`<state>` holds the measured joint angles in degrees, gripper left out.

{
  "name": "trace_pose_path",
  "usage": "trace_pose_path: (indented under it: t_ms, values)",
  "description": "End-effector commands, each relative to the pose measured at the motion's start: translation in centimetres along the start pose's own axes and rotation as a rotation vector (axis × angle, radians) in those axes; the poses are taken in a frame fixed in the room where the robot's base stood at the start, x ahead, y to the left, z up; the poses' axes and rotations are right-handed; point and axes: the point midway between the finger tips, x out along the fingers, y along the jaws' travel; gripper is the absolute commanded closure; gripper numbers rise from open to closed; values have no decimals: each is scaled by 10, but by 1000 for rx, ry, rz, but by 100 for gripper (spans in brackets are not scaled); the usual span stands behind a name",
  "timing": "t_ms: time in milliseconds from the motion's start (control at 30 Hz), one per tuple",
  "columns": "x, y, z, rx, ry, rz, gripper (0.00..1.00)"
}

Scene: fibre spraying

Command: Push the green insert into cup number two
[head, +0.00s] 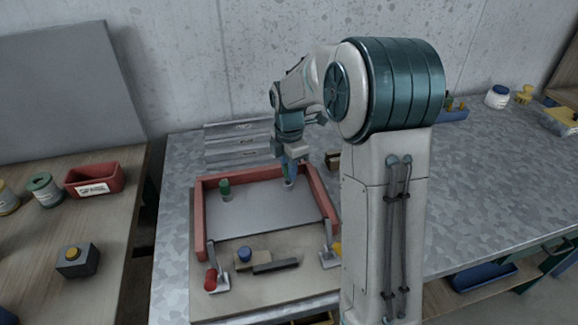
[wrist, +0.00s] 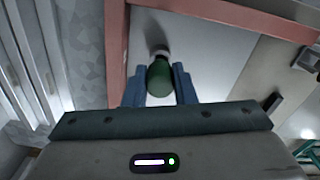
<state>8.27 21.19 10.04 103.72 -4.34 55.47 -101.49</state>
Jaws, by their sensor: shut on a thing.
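My gripper (head: 288,170) is over the right part of the grey plate (head: 262,215), inside the red frame (head: 203,218). Its blue fingers point down and are shut on a green insert (wrist: 160,80), which sits between them in the wrist view. A pale cup (head: 289,185) shows just below the fingertips; its pale rim also shows beyond the insert in the wrist view (wrist: 160,53). How deep the insert sits in it I cannot tell. Another green insert (head: 225,186) stands in a pale cup (head: 226,197) at the plate's left. I cannot read any cup numbers.
A toggle clamp with a red handle (head: 210,279) and another clamp (head: 328,256) stand in front of the frame. A blue-topped block (head: 244,254) and a dark bar (head: 275,266) lie between them. A red bin (head: 95,179) is on the left table.

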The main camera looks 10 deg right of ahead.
Motion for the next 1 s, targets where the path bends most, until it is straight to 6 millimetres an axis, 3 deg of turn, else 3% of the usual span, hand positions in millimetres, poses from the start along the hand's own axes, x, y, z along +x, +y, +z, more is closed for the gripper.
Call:
trace_pose_path:
  t_ms: [867,900,1000]
  values:
    - [23,0,0,0,0,0,99]
    - [23,0,0,0,0,0,73]
    - [22,0,0,0,0,0,50]
